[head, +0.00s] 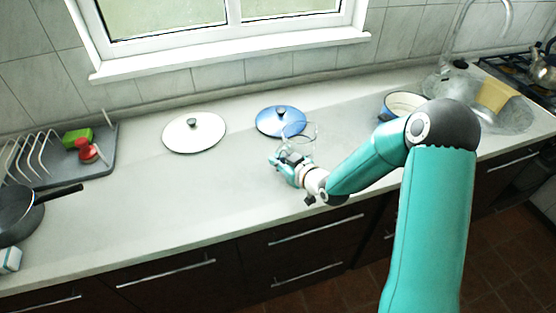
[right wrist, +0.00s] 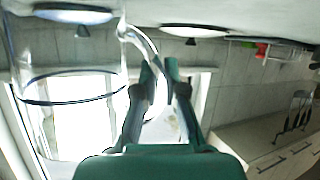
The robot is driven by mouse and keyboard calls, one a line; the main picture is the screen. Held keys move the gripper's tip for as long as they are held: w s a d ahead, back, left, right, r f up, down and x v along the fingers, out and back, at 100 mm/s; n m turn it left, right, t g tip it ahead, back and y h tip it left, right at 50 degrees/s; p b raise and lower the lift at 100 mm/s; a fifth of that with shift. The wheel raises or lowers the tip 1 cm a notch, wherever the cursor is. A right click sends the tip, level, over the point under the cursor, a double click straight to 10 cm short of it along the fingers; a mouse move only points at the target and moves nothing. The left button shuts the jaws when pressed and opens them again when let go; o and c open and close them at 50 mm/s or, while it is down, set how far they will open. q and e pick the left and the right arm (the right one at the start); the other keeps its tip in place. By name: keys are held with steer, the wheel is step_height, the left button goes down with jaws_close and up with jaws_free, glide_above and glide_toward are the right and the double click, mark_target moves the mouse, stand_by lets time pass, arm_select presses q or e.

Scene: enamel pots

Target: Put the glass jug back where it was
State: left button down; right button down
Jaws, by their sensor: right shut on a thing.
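The clear glass jug (head: 302,131) is near the middle of the counter in the head view, just in front of the blue lid. It is see-through and faint. In the right wrist view the jug (right wrist: 72,98) fills the left side, with its curved handle (right wrist: 146,43) at the fingers. My right gripper (head: 288,161) is at the near side of the jug and shut on its handle; the fingers (right wrist: 160,80) show in the wrist view. I cannot tell whether the jug's base touches the counter. My left gripper is not in view.
A blue lid (head: 280,121) lies behind the jug, and a white lid (head: 194,133) lies left of it. A dish rack (head: 100,150) and a black pan (head: 18,215) are at the left. A pot (head: 402,104) stands right. The front middle counter is clear.

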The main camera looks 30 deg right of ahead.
steer(key=c, duration=1.2)
jaws_free()
steer(key=shift+c, duration=0.2)
steer(key=shift+s, duration=0.1)
steer(key=a+b+v, duration=0.1)
steer(key=b+v, duration=0.1)
steer(key=v, duration=0.9)
steer(key=shift+s+d+r, duration=0.2)
steer(key=shift+s+d, duration=0.2)
steer(key=shift+d, duration=0.1)
